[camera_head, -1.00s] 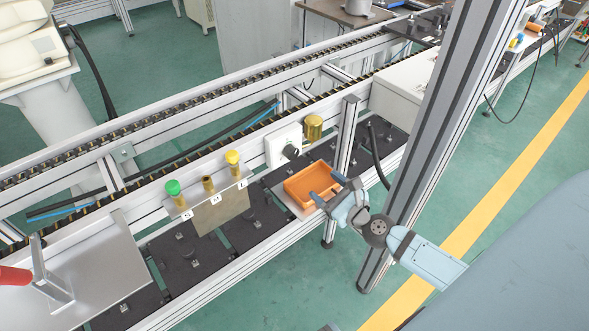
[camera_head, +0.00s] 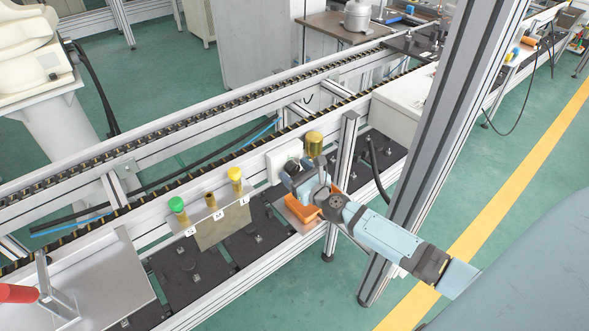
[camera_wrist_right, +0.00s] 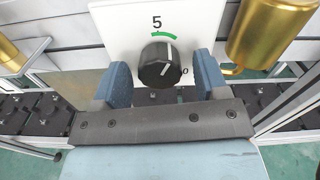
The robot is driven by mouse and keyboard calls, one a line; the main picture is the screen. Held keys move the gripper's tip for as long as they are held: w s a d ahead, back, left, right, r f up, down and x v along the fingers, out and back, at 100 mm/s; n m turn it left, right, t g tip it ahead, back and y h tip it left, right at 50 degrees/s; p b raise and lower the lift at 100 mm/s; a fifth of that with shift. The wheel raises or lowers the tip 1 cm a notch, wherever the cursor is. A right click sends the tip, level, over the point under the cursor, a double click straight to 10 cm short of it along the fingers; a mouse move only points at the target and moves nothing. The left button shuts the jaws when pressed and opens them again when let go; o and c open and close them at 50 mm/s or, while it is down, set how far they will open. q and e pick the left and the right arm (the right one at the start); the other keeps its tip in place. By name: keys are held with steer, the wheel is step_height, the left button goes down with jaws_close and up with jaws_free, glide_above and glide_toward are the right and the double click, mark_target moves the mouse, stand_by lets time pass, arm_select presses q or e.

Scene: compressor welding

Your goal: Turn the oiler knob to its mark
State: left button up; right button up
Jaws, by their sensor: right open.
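The oiler knob (camera_wrist_right: 160,65) is black and round, on a white plate (camera_wrist_right: 140,20) with a green arc under a 5 at the top and a 0 at the lower right. A white line on the knob points up and slightly right. My right gripper (camera_wrist_right: 160,82) is open, with one blue finger on each side of the knob; I cannot tell whether they touch it. In the head view my right gripper (camera_head: 300,180) is in front of the white plate (camera_head: 281,157) and mostly hides the knob. My left gripper is out of view.
A brass cup (camera_head: 314,144) is mounted right of the plate. An orange tray (camera_head: 300,207) lies below my right gripper. Green-topped (camera_head: 177,207) and yellow-topped (camera_head: 235,176) parts stand on a bracket to the left. An aluminium post (camera_head: 342,165) stands close on the right.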

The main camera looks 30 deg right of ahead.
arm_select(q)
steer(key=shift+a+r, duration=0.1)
arm_select(e)
steer(key=shift+w, duration=0.3)
steer(key=c, duration=0.9)
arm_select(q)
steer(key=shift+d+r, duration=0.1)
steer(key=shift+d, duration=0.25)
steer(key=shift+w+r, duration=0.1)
